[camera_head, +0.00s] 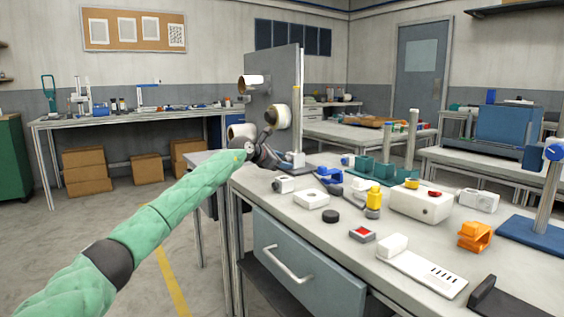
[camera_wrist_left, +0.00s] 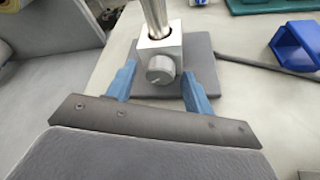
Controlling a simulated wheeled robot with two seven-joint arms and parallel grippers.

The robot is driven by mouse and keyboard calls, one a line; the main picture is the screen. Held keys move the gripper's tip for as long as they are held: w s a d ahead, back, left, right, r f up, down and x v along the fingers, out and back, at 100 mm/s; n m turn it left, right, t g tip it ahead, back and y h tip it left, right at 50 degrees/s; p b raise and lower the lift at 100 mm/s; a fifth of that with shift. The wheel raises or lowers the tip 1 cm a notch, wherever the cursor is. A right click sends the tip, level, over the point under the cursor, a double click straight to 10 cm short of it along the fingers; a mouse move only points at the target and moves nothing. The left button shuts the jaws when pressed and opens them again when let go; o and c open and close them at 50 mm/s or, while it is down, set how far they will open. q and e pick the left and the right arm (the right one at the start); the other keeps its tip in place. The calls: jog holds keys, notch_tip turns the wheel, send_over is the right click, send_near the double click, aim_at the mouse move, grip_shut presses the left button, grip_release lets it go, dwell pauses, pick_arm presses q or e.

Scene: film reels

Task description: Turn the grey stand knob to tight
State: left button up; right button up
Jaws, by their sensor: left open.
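The grey stand knob (camera_wrist_left: 160,70) is a round grey knob with a line across its face. It sits on the front of a metal block (camera_wrist_left: 172,44) on the stand's pole (camera_wrist_left: 155,14), above a dark grey base plate (camera_wrist_left: 205,70). The pole (camera_head: 296,118) also shows upright in the head view, where my left wrist hides the knob. My left gripper (camera_wrist_left: 158,72) is open, with one blue finger on each side of the knob; visible gaps separate the fingers from it. In the head view the left gripper (camera_head: 268,156) is at the stand. My right gripper is out of view.
A tall grey panel (camera_head: 274,90) with film reels (camera_head: 278,117) stands behind the gripper. A blue bracket (camera_wrist_left: 294,45) is right of the stand. A white box (camera_head: 311,199), a yellow bottle (camera_head: 374,197) and an orange piece (camera_head: 474,236) stand on the bench (camera_head: 330,240).

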pick_arm(q)
jog(key=p+v, duration=0.1)
jog(key=v, duration=0.5)
jog(key=shift+w+p, duration=0.1)
jog(key=shift+p, duration=0.2)
jog(key=shift+v, duration=0.9)
